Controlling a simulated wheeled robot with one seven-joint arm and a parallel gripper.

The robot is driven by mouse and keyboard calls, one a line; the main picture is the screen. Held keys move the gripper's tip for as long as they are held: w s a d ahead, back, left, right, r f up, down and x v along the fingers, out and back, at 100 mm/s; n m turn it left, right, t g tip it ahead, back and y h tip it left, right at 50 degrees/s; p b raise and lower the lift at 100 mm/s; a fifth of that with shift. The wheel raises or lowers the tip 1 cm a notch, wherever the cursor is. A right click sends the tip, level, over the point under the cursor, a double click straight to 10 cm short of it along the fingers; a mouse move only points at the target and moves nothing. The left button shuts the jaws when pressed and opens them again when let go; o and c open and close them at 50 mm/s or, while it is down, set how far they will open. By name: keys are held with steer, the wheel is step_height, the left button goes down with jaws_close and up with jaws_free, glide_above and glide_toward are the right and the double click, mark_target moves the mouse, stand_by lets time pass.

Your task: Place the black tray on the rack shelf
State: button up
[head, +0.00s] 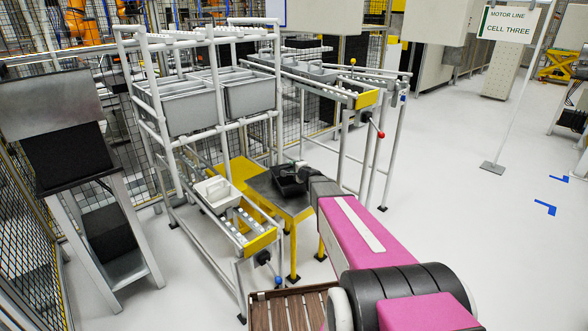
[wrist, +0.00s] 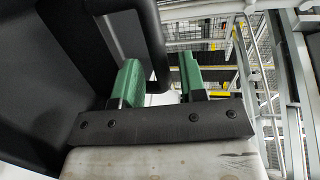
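The black tray (head: 289,182) sits on the dark top of a yellow-edged stand (head: 300,207) in the head view. My gripper (head: 302,170) is at the tray's right side. In the wrist view the tray's dark wall (wrist: 45,70) fills the left. A black bar, seemingly the tray's handle (wrist: 156,45), runs between my green fingertips (wrist: 160,80). The fingers stand apart, with a gap showing beside the right one. The rack (head: 222,110) stands left of the tray; its upper shelf holds grey bins (head: 187,107), and its low roller shelf (head: 250,225) slopes forward.
A light grey tray (head: 217,194) lies on the low roller shelf. A second roller rack (head: 345,90) with grey bins stands behind the black tray. A grey stand (head: 85,190) is at left. A brown slatted surface (head: 290,310) is in front.

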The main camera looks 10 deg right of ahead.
steer(key=shift+r, duration=0.1)
steer(key=v, duration=1.2)
steer(key=s+a+f+n+g+y, duration=0.1)
steer(key=s+a+f+n+g, duration=0.1)
steer(key=s+a+n+g, duration=0.4)
steer(key=s+a+f+n+g+y, duration=0.1)
steer(key=s+a+f+n+g, duration=0.2)
steer(key=s, duration=0.5)
steer(key=s+d+n+g+h, duration=0.2)
steer(key=s+g+h, duration=0.1)
steer(key=s, duration=0.4)
steer(key=s+d+f+n+g+h, duration=0.1)
steer(key=s+d+n+g+h, duration=0.1)
steer(key=s, duration=0.4)
steer(key=shift+s+d+n+g+h, duration=0.4)
steer(key=shift+d+n+h, duration=0.25)
steer(key=shift+h, duration=0.55)
